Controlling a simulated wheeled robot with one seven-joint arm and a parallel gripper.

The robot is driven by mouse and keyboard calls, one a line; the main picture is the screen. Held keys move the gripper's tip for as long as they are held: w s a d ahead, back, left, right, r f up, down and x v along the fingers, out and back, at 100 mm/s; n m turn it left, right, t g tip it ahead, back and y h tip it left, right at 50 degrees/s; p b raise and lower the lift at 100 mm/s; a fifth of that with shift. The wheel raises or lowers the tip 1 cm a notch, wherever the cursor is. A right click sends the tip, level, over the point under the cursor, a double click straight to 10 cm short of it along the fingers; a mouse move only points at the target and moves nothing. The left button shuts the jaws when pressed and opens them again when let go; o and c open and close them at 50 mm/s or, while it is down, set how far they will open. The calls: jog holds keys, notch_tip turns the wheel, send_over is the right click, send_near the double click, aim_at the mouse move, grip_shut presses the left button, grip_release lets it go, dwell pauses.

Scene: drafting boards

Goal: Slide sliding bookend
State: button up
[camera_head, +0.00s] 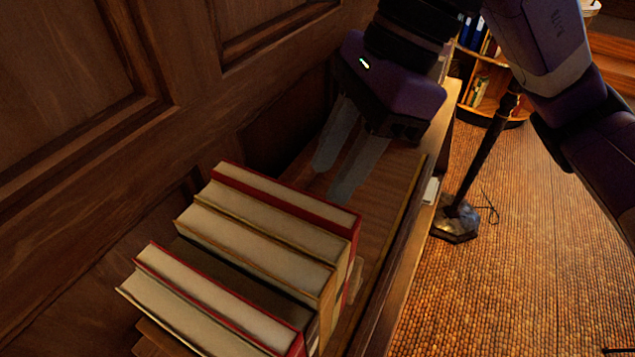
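I cannot clearly make out a sliding bookend in the head view; a small pale piece (355,281) shows at the right side of the books, and I cannot tell what it is. A row of upright books (265,235) with red and tan covers stands on a wooden shelf top (388,192). My gripper (332,181) hangs beyond the far end of the row, near the farthest red book (290,196). Its two translucent fingers are apart, with shelf wood visible between them. It appears empty, and I cannot tell whether a fingertip touches anything.
A panelled wooden wall (60,90) runs close along the left of the books. A dark floor lamp or stand (458,217) stands on the woven floor (510,260) at right. A bookcase (484,88) is behind. The right-hand floor is mostly clear.

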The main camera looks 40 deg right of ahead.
aim_at(315, 205)
jog(key=shift+x, duration=2.4)
grip_shut()
